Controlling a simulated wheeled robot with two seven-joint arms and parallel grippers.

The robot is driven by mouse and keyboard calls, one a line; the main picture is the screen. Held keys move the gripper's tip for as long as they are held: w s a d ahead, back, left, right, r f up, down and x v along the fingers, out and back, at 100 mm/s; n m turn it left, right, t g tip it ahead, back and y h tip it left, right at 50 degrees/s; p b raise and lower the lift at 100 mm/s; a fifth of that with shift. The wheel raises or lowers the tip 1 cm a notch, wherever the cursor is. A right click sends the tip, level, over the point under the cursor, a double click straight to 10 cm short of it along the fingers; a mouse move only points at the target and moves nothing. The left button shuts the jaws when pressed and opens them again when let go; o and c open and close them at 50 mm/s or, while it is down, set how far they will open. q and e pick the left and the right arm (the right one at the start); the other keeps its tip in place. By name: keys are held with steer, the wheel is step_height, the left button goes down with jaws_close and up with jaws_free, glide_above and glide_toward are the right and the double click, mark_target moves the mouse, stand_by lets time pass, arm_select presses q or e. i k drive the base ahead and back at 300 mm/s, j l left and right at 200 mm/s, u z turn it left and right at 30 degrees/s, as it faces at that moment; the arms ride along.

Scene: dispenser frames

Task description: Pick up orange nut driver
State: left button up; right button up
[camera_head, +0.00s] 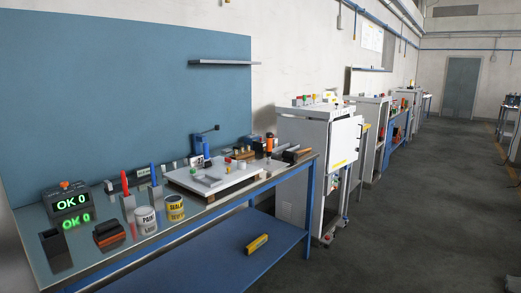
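A small upright tool with an orange upper part (269,142) stands near the right end of the workbench, at the back right of a white board; it may be the orange nut driver, but it is too small to tell. A second dark object with orange-brown edges (109,234) lies at the front left of the bench. Neither my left gripper nor my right gripper is in view.
The workbench (140,262) carries a display reading OK 0 (68,203), two labelled cans (146,220) and a white board (213,180). A yellow item (257,243) lies on the blue lower shelf (215,262). A white cabinet (304,165) stands right of the bench; floor further right is clear.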

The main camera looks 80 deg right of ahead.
mark_target(269, 135)
steer(key=z, duration=2.55)
steer(key=i+l+z, duration=0.1)
steer(key=i, duration=1.05)
